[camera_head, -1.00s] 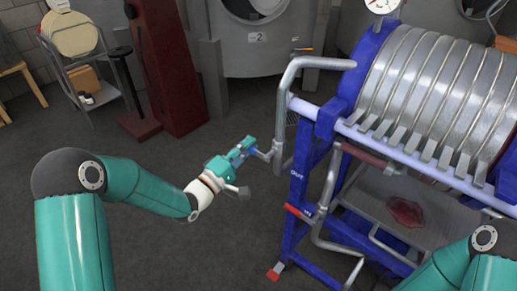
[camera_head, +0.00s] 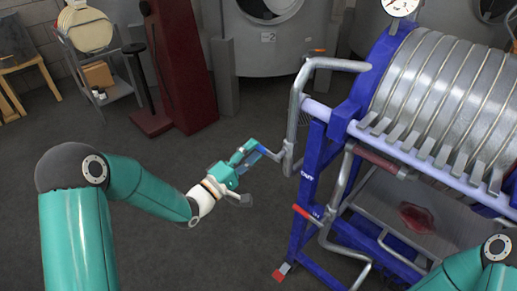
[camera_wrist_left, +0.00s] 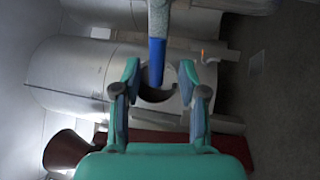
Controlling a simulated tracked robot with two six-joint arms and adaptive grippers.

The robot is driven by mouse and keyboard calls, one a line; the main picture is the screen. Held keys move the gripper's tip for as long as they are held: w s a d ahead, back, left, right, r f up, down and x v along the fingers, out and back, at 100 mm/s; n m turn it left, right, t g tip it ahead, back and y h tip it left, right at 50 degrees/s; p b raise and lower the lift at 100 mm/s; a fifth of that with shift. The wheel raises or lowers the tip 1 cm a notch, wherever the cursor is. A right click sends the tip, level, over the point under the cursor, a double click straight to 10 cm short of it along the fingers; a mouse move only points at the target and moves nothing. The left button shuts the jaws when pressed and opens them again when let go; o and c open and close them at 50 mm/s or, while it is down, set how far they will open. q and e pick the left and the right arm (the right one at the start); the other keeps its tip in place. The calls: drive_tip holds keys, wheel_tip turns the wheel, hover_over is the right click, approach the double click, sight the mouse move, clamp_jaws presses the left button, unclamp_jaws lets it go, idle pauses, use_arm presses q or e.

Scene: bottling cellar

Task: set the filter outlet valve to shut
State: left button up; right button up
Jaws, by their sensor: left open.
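The filter outlet valve has a blue lever (camera_head: 269,153) that sticks out to the left from the grey outlet pipe (camera_head: 294,115), by the "OUT" lettering on the blue frame. My left gripper (camera_head: 248,149) is open at the lever's free end. In the left wrist view the blue lever (camera_wrist_left: 157,62) comes down from the top between the two spread fingers (camera_wrist_left: 158,80), with a gap on each side. I cannot tell how deep it sits between them. My right gripper is out of view; only part of my right arm shows at the lower right.
The plate filter (camera_head: 440,90) on its blue frame fills the right side. A red lever (camera_head: 303,212) sits lower on the frame. A steel tank (camera_head: 270,40) and a dark red stand (camera_head: 183,60) are behind. The floor left of the frame is clear.

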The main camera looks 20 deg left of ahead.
use_arm(q)
drive_tip(key=v, duration=0.9)
drive_tip(key=shift+s+f, duration=0.2)
drive_tip(key=shift+s, duration=0.1)
drive_tip(key=shift+a, duration=0.1)
